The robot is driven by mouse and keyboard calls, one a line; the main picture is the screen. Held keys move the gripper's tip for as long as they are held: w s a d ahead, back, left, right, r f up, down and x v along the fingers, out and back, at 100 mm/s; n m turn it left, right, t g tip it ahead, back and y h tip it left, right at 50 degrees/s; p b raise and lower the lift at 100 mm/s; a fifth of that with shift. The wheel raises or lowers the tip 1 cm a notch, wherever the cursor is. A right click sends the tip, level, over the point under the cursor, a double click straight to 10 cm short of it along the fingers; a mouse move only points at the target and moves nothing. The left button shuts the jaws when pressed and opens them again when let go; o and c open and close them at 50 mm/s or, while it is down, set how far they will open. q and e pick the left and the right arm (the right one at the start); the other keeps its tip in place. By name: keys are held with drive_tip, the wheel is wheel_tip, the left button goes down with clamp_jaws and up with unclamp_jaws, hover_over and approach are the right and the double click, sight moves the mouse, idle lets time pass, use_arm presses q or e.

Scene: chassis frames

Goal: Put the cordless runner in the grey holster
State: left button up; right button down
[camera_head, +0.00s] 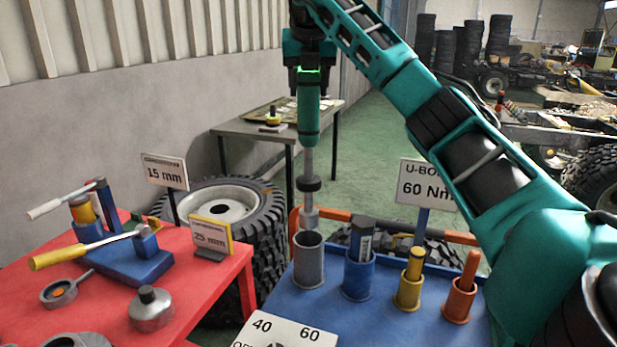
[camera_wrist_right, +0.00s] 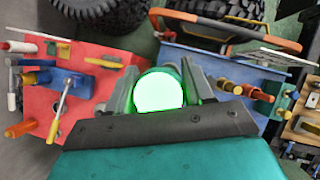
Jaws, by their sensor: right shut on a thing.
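My right gripper (camera_head: 308,72) is shut on the cordless runner (camera_head: 309,118), a teal-bodied tool with a grey shaft and a black collar. It hangs upright, with its grey tip low over the grey holster (camera_head: 309,267). The tip shows just behind and above the holster's rim; I cannot tell whether it is over the opening or behind it. In the right wrist view the runner's round end (camera_wrist_right: 158,91) glows green-white between the fingers, and hides the grey holster. My left gripper is not in view.
Beside the grey holster on the blue table (camera_head: 337,296) stand a blue holster (camera_head: 357,280), a yellow one (camera_head: 408,292) and an orange one (camera_head: 458,303), each holding something. A 60 Nm sign (camera_head: 427,184) stands behind. The red table (camera_head: 200,290) at left carries tools.

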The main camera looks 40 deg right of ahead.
sight(308, 158)
wheel_tip(308, 158, down, 11)
drive_tip(key=shift+b, duration=0.7)
drive_tip(key=shift+f, duration=2.5)
drive_tip(key=shift+f, duration=0.15)
drive_tip(key=shift+c, duration=2.2)
unclamp_jaws()
drive_tip(key=shift+f, duration=0.1)
drive_tip(key=shift+r, duration=0.2)
drive_tip(key=v, duration=1.2)
drive_tip(key=shift+a, duration=0.1)
